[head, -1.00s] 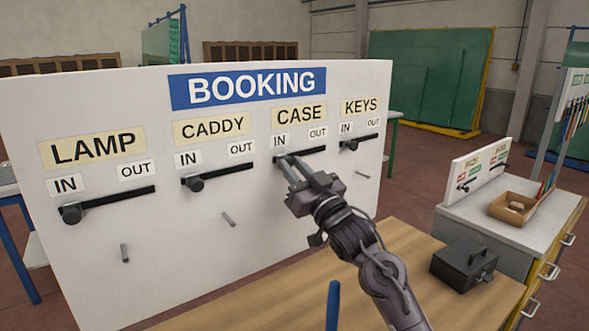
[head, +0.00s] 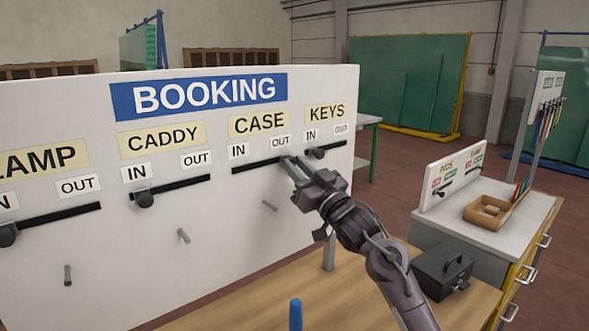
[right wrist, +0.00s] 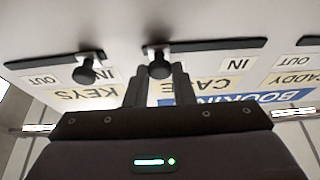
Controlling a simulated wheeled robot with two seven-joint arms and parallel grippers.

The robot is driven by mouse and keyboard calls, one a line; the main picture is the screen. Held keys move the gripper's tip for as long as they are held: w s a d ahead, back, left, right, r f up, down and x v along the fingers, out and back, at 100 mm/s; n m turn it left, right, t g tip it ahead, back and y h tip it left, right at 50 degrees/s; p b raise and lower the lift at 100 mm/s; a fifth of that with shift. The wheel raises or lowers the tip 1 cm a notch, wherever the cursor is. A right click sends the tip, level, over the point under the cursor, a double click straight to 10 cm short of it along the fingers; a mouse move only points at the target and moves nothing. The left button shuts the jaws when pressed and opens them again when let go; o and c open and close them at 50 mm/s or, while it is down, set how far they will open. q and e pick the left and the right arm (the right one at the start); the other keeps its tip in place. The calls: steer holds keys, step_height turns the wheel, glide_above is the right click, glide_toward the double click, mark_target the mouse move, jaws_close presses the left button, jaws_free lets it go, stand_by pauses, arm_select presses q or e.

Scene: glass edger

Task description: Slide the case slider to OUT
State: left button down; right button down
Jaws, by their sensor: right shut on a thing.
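The white BOOKING board (head: 205,235) has a CASE slot (head: 257,165) with an IN label at its left and an OUT label at its right. My right gripper (head: 287,162) is at the OUT end of this slot, its fingers shut on the case slider knob. The fingers mostly hide the knob in the head view. In the right wrist view, which is upside down, the black case slider (right wrist: 158,68) sits between the fingertips (right wrist: 159,78) at the slot end away from IN. My left gripper is out of view.
The KEYS slider (head: 316,153) is close to the right of my gripper, at its IN end. The CADDY slider (head: 144,199) is at IN. Bare pegs (head: 183,236) stick out below. A dark box (head: 445,272) sits right of my arm.

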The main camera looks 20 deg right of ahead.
steer(key=shift+d+r, duration=0.1)
steer(key=shift+d, duration=0.1)
steer(key=c, duration=1.5)
jaws_free()
steer(key=shift+c, duration=0.2)
steer(key=shift+o, duration=1.5)
steer(key=shift+w, duration=0.1)
arm_select(q)
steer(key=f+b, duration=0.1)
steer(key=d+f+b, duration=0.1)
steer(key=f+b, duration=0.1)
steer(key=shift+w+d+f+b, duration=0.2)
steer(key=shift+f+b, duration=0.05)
steer(key=shift+b, duration=0.05)
arm_select(e)
steer(key=v, duration=0.8)
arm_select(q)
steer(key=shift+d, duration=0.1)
arm_select(e)
steer(key=shift+w, duration=0.1)
